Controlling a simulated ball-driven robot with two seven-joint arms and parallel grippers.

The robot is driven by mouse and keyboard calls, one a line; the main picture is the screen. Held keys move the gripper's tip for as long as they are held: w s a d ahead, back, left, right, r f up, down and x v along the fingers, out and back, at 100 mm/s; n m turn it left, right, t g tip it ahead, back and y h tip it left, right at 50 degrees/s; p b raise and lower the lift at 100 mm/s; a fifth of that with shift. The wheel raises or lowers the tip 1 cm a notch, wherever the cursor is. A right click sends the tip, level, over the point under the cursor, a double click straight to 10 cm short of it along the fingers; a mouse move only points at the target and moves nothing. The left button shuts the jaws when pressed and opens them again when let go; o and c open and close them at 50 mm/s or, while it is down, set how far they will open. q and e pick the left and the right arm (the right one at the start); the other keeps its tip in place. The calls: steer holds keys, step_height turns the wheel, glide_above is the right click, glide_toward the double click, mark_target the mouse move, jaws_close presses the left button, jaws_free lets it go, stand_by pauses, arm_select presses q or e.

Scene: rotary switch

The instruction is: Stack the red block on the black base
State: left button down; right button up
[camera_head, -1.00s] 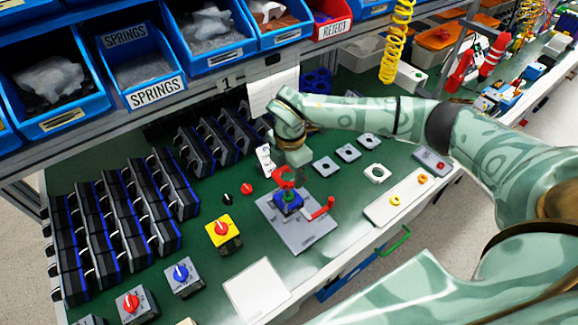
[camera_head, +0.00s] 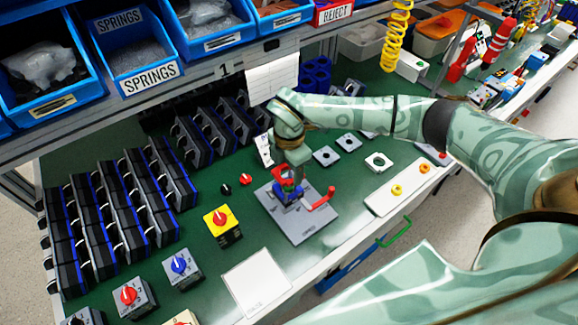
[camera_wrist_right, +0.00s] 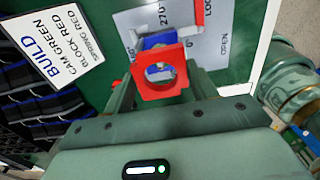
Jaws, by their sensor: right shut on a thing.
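My right gripper (camera_wrist_right: 162,72) is shut on the red block (camera_wrist_right: 150,84), a square red piece with a round hole, seen in the wrist view. In the head view the red block (camera_head: 283,173) is just above a blue part (camera_head: 291,195) on the grey fixture plate (camera_head: 313,229). The blue part shows behind the red block in the wrist view (camera_wrist_right: 160,41). I cannot tell whether red and blue touch. A black base is not clearly visible at the fixture; the blue part and gripper cover its middle. My left gripper is not in view.
A red lever (camera_head: 320,200) sticks out at the fixture's right side. A yellow switch box (camera_head: 222,225) stands to the left, with small red and black knobs behind it. A white card (camera_wrist_right: 55,45) stands beside the gripper.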

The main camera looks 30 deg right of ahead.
steer(key=shift+f, duration=0.3)
steer(key=shift+f+b, duration=0.7)
steer(key=shift+f, duration=0.8)
steer(key=o, duration=1.1)
steer(key=shift+c, duration=0.2)
steer(key=shift+r, duration=0.1)
